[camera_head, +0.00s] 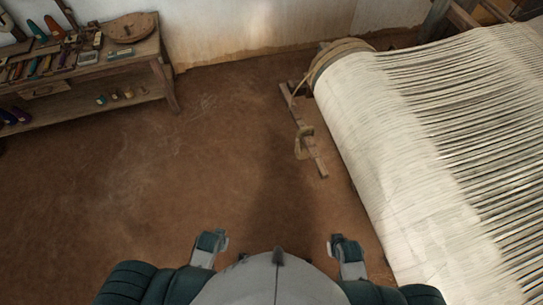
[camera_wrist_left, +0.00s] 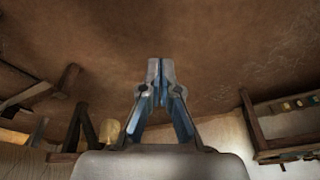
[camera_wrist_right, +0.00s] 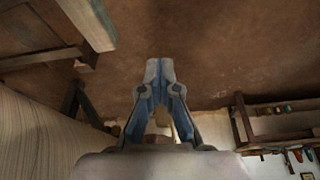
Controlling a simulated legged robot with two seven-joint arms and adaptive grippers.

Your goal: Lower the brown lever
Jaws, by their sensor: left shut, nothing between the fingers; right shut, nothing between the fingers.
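A long brown wooden bar (camera_head: 319,160) slants beside the loom's cloth roll in the head view, with a pale curved piece hanging over it. It may be the brown lever, but I cannot tell for sure. My left gripper (camera_wrist_left: 160,66) is shut and empty in the left wrist view, with brown floor beyond its tips. My right gripper (camera_wrist_right: 160,66) is shut and empty in the right wrist view, also over floor. Both my arms sit low in the head view, apart from the bar and the loom.
The loom's white cloth roll (camera_head: 378,145) and stretched threads (camera_head: 480,95) fill the right side. A wooden bench (camera_head: 150,58) with tools stands at the upper left, against the wall (camera_head: 250,25). The floor (camera_head: 130,185) between bench and loom is clear.

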